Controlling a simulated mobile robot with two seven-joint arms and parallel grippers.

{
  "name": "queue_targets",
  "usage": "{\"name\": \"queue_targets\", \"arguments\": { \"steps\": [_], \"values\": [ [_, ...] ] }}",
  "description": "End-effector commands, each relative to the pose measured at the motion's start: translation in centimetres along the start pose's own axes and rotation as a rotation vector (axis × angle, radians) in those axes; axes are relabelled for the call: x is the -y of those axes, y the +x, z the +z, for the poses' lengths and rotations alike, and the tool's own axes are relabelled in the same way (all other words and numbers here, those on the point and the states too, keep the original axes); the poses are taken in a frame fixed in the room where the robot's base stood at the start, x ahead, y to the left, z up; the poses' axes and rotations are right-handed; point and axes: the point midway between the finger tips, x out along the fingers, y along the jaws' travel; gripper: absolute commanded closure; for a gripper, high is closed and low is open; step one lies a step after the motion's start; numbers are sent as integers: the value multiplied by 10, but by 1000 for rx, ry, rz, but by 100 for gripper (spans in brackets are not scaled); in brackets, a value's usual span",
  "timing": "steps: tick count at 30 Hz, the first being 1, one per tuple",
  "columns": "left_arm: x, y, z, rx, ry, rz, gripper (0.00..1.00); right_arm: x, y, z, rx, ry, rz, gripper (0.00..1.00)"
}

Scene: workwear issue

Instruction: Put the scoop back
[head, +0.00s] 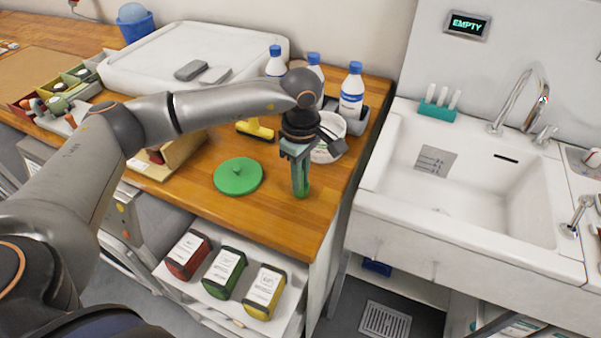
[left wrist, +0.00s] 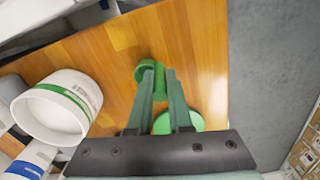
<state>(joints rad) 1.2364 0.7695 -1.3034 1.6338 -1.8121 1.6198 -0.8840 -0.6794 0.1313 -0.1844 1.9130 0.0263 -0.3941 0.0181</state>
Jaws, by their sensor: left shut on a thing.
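My left gripper (head: 298,160) is shut on the green scoop (head: 301,187) and holds it over the front right part of the wooden counter. In the left wrist view the scoop (left wrist: 142,76) shows at the fingertips. Its lower end looks close to the counter; I cannot tell if it touches. A white tub (head: 327,155) with a green band stands just behind the gripper, partly hidden by it. In the left wrist view the tub (left wrist: 55,108) is at the left. A round green lid (head: 238,177) lies flat on the counter, left of the scoop. My right gripper is out of view.
Bottles with blue caps (head: 352,92) stand behind the tub. A yellow object (head: 256,130) lies behind the lid. A white sink (head: 480,190) is at the right, across a gap. Red, green and yellow containers (head: 224,273) stand on a shelf below the counter.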

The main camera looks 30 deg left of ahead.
Motion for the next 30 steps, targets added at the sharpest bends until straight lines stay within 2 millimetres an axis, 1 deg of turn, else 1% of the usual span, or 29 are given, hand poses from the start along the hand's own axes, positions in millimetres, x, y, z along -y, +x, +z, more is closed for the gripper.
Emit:
{"name": "queue_targets", "arguments": {
  "steps": [5, 8, 9, 15, 17, 25, 28, 30],
  "values": [
    [0, 0, 0, 0, 0, 1, 100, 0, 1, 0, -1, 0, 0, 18],
    [0, 4, 0, 1, 0, 0, 100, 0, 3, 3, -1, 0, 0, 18],
    [0, 3, 0, 1, 0, 1, 80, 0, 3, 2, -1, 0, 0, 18],
    [0, 2, 0, 1, -1, 0, 58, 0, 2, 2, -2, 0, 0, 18],
    [0, 2, 0, 1, -1, 0, 52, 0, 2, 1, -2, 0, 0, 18],
    [0, 0, 0, 1, -1, 0, 52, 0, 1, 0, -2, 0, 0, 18],
    [-1, -6, 1, 2, -1, 3, 52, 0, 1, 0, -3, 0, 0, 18],
    [-2, -16, 0, 1, -1, 5, 52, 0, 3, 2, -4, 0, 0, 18]
  ]
}}
